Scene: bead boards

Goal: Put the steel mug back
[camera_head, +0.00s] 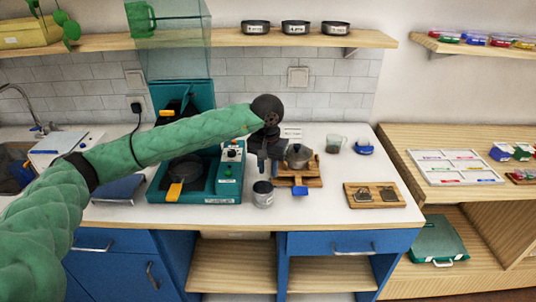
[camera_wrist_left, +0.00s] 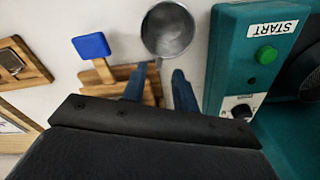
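The steel mug (camera_head: 263,194) stands upright on the white counter, in front of the wooden board and right of the teal stove unit. In the left wrist view I look down into the mug (camera_wrist_left: 168,32), which looks empty. A small part, seemingly its handle, points from its rim towards the gap between my fingers. My left gripper (camera_head: 266,162) is open, with its two blue-grey fingers (camera_wrist_left: 158,76) apart and nothing between them. It is close behind the mug; I cannot see contact. My right gripper is out of view.
A wooden board (camera_head: 284,181) with a blue-ended handle (camera_head: 300,191) carries a metal pot (camera_head: 298,155). The teal stove (camera_head: 229,186) holds a black pan (camera_head: 185,168). A wooden tray (camera_head: 361,203) lies at right. The counter between board and tray is clear.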

